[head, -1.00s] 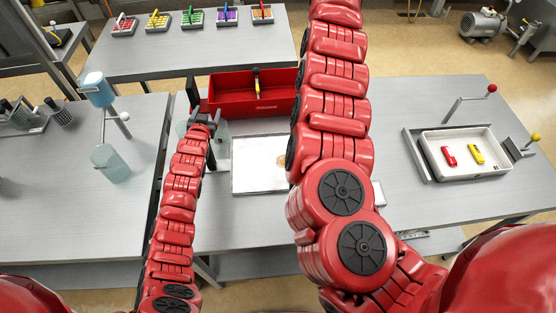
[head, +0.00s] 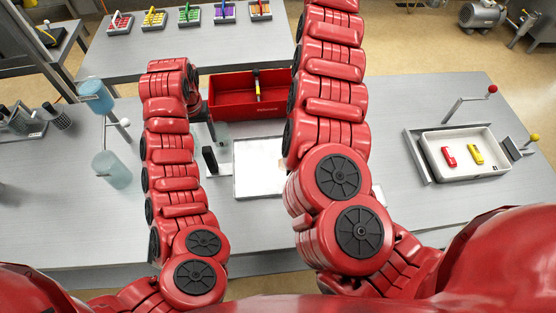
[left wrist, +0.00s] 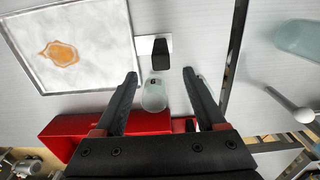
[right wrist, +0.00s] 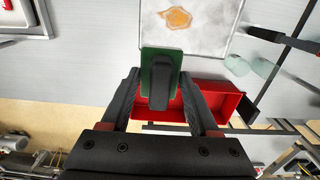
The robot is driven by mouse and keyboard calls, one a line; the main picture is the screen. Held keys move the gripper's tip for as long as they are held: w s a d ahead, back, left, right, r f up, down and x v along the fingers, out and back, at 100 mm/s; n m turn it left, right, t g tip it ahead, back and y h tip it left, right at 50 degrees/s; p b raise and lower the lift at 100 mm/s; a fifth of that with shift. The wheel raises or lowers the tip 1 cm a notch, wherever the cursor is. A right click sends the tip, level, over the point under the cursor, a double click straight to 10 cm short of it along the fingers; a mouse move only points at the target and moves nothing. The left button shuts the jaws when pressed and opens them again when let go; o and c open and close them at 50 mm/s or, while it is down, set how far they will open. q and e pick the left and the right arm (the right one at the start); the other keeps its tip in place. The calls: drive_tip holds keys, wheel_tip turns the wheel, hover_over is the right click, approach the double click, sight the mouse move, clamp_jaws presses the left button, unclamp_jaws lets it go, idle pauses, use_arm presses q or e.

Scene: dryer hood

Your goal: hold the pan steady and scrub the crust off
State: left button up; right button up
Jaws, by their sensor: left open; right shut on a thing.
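The pan (head: 255,180) is a pale square tray with a thin rim, flat on the middle table. Its orange-brown crust (left wrist: 62,53) shows in the left wrist view and in the right wrist view (right wrist: 178,18); my right arm hides it in the head view. A black upright handle (head: 210,160) stands on a white tab at the pan's left side. My left gripper (left wrist: 160,73) is open and empty, with the handle beyond its fingertips. My right gripper (right wrist: 160,75) is shut on the black grip of a green scrubber (right wrist: 148,60), which appears above the table near the pan.
A red bin (head: 226,98) with a yellow-and-black tool stands behind the pan. A clear glass-like piece (left wrist: 154,97) shows between my left fingers. Blue cylinders (head: 97,97) on a stand are at left; a white tray (head: 437,170) with toy cars is at right.

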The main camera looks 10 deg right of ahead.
sight(210, 158)
use_arm(q)
wheel_tip(210, 158, down, 8)
drive_tip(key=b, duration=0.8)
drive_tip(key=shift+f, duration=0.2)
drive_tip(key=shift+w+f, duration=0.1)
drive_tip(key=shift+f, duration=0.25)
drive_tip(key=shift+a+f, duration=0.1)
drive_tip(key=shift+f, duration=1.35)
drive_tip(key=shift+c, duration=0.3)
clamp_jaws()
drive_tip(key=shift+f, duration=0.1)
idle(0.4)
